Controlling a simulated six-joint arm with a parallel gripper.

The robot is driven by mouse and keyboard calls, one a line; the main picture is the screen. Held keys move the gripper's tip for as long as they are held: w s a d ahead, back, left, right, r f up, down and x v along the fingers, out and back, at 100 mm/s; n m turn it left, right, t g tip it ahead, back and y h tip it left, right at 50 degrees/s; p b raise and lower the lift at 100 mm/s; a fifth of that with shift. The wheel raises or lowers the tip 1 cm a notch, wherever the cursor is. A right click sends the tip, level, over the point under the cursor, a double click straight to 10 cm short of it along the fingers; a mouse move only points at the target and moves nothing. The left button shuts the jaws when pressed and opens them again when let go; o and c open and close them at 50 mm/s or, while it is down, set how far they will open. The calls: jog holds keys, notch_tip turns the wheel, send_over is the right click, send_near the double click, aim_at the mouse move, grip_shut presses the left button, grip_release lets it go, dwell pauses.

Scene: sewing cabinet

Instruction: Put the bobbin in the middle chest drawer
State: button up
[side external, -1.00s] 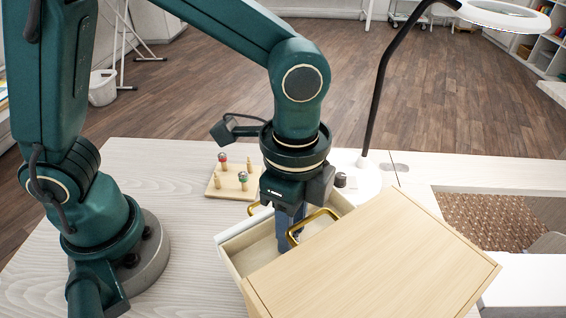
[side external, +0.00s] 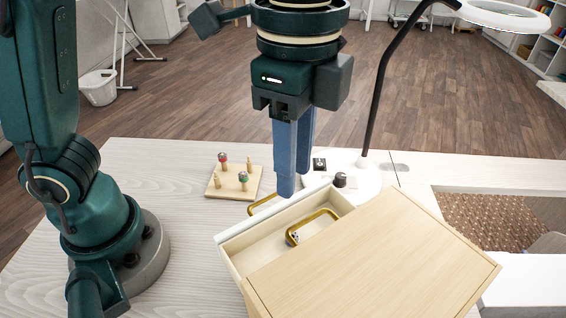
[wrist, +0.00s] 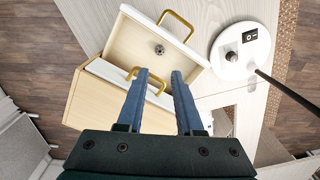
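The bobbin (wrist: 159,49) is a small grey disc lying on the floor of the open chest drawer (wrist: 135,42) in the wrist view. In the side view the bobbin (side external: 292,237) is partly hidden behind a brass handle. The pulled-out drawer (side external: 255,242) is pale wood with a brass handle on its front. It sits below a shut upper drawer; lower drawers are hidden, so its level is unclear. My gripper (side external: 294,190) is raised above the drawer, pointing down. In the wrist view its blue fingers (wrist: 158,76) are apart with nothing between them.
The chest top (side external: 380,252) is at the front right. A peg board (side external: 235,190) with small spools stands left of the drawer. A lamp base (side external: 355,181) with a black stem stands just behind the chest.

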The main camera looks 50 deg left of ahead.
jog(key=s+a+f+n+t, duration=0.1)
jog(key=s+a+n+t, duration=0.1)
jog(key=a+n, duration=0.5)
jog(key=s+a+f+n+t, duration=0.2)
jog(key=a+n+t, duration=0.1)
jog(key=a+n, duration=0.3)
jog(key=shift+s+a+f+n+t, duration=0.15)
jog(key=shift+s+a+n+t, duration=0.2)
jog(key=shift+a, duration=0.2)
jog(key=shift+w, duration=0.1)
dwell(0.3)
